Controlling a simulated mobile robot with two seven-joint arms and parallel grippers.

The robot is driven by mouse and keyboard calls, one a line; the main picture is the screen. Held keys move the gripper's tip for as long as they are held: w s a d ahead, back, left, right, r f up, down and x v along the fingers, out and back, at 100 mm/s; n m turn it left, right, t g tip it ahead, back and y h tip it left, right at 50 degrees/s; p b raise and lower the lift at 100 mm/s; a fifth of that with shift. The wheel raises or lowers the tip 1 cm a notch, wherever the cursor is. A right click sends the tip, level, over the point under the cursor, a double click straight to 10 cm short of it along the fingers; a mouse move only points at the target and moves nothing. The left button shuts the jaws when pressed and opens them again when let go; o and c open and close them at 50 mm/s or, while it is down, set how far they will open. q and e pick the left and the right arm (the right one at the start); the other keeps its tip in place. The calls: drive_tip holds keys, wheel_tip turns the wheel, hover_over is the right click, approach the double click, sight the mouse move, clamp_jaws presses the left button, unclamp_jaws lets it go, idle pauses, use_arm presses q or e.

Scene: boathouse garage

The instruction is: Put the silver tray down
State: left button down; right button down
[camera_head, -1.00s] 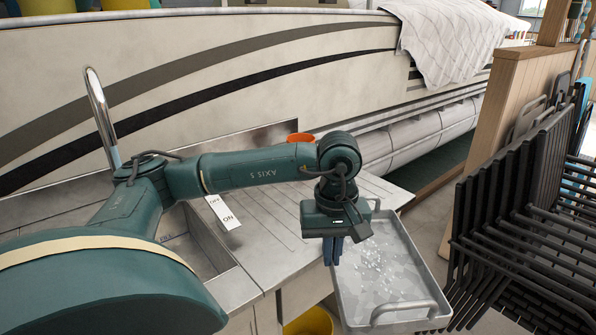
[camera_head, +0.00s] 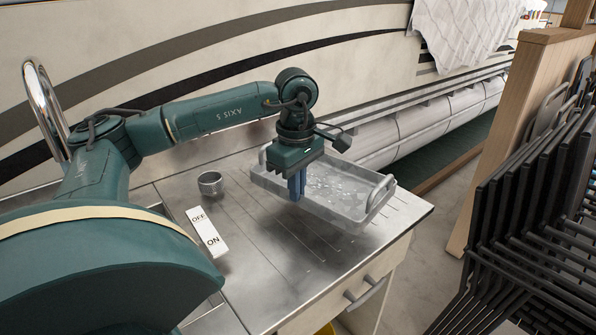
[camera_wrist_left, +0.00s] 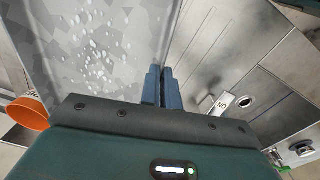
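The silver tray (camera_head: 375,205) is a shallow grey metal tray with a handle at each end and small white bits on its floor. In the head view it is level, over the right part of the steel counter, with a shadow below it. I cannot tell whether it touches the counter. My left gripper (camera_head: 297,190) points down at the tray's near long side, with its blue fingers closed on the rim. In the left wrist view the fingers (camera_wrist_left: 163,88) are together at the edge of the tray (camera_wrist_left: 120,55). My right gripper is not in view.
A small metal cup (camera_head: 210,183) and a white OFF/ON strip (camera_head: 207,232) are on the steel counter (camera_head: 265,265). An orange container (camera_wrist_left: 28,113) shows in the wrist view. Black folded chairs (camera_head: 535,220) and a wooden partition (camera_head: 510,130) stand right. A boat hull lies behind.

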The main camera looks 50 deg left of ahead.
sight(298, 204)
use_arm(q)
drive_tip(key=shift+w+a+r, duration=0.1)
drive_tip(key=shift+w+a, duration=0.25)
drive_tip(key=shift+w, duration=0.05)
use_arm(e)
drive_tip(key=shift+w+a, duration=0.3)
use_arm(q)
drive_tip(key=shift+s+d, duration=0.1)
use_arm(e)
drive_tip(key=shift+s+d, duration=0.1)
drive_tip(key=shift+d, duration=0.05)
